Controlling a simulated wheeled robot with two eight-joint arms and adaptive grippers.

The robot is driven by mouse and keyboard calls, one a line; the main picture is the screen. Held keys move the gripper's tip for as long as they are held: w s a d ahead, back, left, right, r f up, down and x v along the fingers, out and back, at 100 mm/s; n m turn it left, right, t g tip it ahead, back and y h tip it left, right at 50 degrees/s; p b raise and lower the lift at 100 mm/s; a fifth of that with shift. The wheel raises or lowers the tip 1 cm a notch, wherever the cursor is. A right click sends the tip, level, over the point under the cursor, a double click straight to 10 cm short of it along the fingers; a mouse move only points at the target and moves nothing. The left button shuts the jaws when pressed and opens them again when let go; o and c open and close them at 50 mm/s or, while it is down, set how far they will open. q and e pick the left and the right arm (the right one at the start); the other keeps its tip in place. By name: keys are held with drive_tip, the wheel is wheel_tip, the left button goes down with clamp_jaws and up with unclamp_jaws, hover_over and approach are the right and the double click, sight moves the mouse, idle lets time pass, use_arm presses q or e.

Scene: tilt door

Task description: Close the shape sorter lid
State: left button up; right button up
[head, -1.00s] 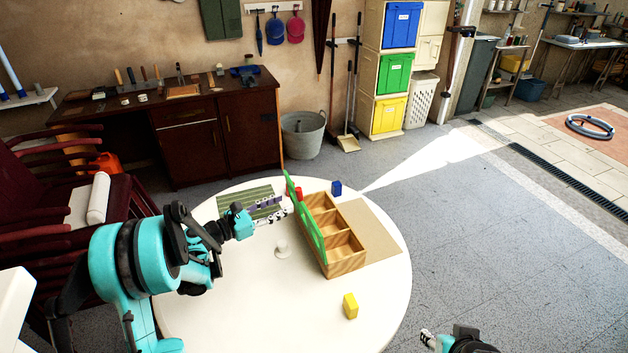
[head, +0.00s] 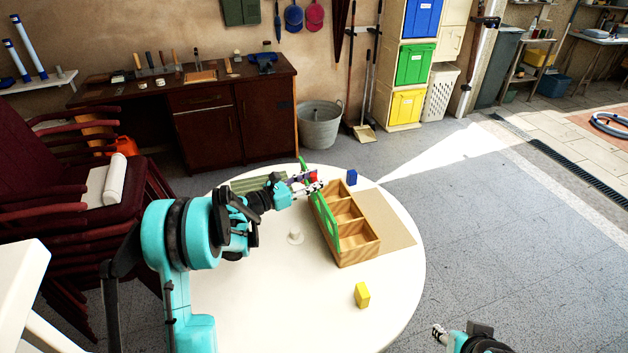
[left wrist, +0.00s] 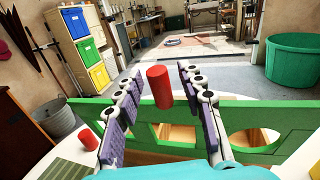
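The wooden shape sorter (head: 358,250) stands on the round table with its compartments uncovered. Its green lid (head: 330,222) stands up along the box's left side. In the left wrist view the lid (left wrist: 292,122) crosses the picture and has cut-out holes. My left gripper (head: 312,186) is at the lid's far part; its fingers (left wrist: 158,100) are spread apart. A red cylinder (left wrist: 159,88) shows between them with gaps on both sides; I cannot tell its depth. My right gripper (head: 440,334) is at the bottom edge, away from the box, its opening unclear.
A blue block (head: 352,177) lies behind the box and a yellow block (head: 362,295) in front. A white peg (head: 295,237) stands left of the box. Another red cylinder (left wrist: 88,138) is on the table. The table's front is mostly clear.

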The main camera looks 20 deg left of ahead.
use_arm(q)
clamp_jaws()
drive_tip(key=shift+d+r, duration=0.1)
drive_tip(key=shift+d, duration=0.05)
